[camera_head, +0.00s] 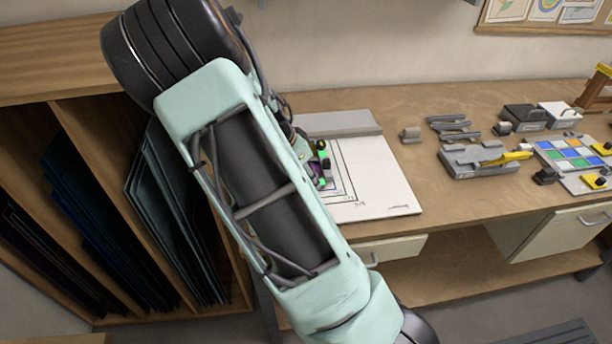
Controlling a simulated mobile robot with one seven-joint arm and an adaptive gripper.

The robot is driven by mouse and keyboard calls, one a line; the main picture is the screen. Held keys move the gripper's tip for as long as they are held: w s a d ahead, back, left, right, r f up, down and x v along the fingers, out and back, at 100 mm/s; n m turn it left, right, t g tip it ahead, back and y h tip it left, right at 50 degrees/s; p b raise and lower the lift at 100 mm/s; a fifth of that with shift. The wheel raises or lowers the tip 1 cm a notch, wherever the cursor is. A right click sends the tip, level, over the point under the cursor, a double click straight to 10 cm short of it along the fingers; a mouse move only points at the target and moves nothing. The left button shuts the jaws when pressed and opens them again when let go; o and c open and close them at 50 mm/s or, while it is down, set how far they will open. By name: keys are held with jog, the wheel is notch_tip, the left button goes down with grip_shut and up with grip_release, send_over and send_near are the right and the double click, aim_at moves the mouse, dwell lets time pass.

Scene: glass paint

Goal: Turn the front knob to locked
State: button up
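My arm crosses the picture from top left to bottom centre and hides much of the bench behind it. A small dark part with green and purple pieces (321,165) shows at the arm's right edge, over the white board; it appears to be part of my gripper, but its fingers cannot be made out. No knob is clearly marked as the front one. A small black knob-like piece (546,176) sits on the bench at right.
The wooden bench (440,215) holds a white board with drawn lines (385,190), a grey fixture (478,165) with a yellow lever, and a blue-green tile panel (570,152). A drawer (555,232) stands open at right. A wooden rack (65,110) of dark sheets stands at left.

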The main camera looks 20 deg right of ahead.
jog(key=shift+r, duration=0.1)
jog(key=v, duration=1.1)
jog(key=shift+a+r, duration=0.25)
jog(key=shift+r, duration=0.1)
jog(key=shift+s, duration=0.1)
